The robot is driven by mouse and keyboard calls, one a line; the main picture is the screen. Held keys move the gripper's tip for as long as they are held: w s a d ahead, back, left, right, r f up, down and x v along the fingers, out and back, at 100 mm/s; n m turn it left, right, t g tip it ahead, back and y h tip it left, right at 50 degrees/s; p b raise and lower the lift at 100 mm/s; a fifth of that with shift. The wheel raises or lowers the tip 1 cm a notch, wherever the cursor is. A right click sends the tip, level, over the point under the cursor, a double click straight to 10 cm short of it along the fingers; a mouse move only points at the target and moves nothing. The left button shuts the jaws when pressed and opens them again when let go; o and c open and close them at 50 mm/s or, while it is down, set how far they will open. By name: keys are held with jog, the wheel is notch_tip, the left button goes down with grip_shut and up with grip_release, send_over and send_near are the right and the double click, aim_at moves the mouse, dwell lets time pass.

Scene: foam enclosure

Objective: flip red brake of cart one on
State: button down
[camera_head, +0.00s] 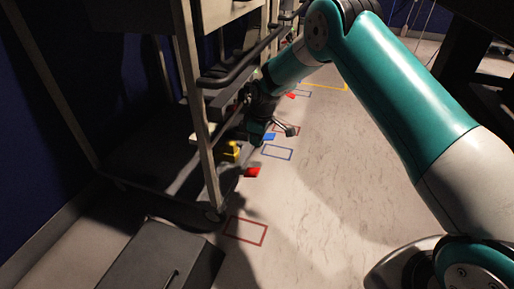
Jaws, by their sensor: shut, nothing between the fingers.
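A grey-framed cart (207,150) stands at the left, with its near post and caster by the floor. A red brake pedal (252,172) sticks out low at its right side, just above the floor. A second red piece (291,95) shows farther back, small and partly behind my arm. No label tells which cart is number one. My gripper (257,132) is pointed down beside the cart, above and behind the nearer red pedal in the picture, and apart from it. It is shut and empty; its fingertips are dark and hard to make out.
A yellow part (231,150) and a blue pedal (268,136) sit close to my gripper. A dark cart handle (240,62) runs above. Outlined rectangles (246,231) mark the floor. A grey box (165,257) stands at front left. The floor to the right is open.

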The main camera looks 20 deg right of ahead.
aim_at(255, 171)
jog(key=f+b, duration=0.3)
jog(key=f, duration=0.2)
jog(key=f+b, duration=0.3)
jog(key=f, duration=0.2)
jog(key=shift+w+a+f, duration=0.15)
jog(key=shift+a+f, duration=0.05)
jog(key=shift+f, duration=0.1)
jog(key=shift+d+f+b, duration=0.15)
jog(key=shift+f+b, duration=0.35)
jog(key=shift+s, duration=0.2)
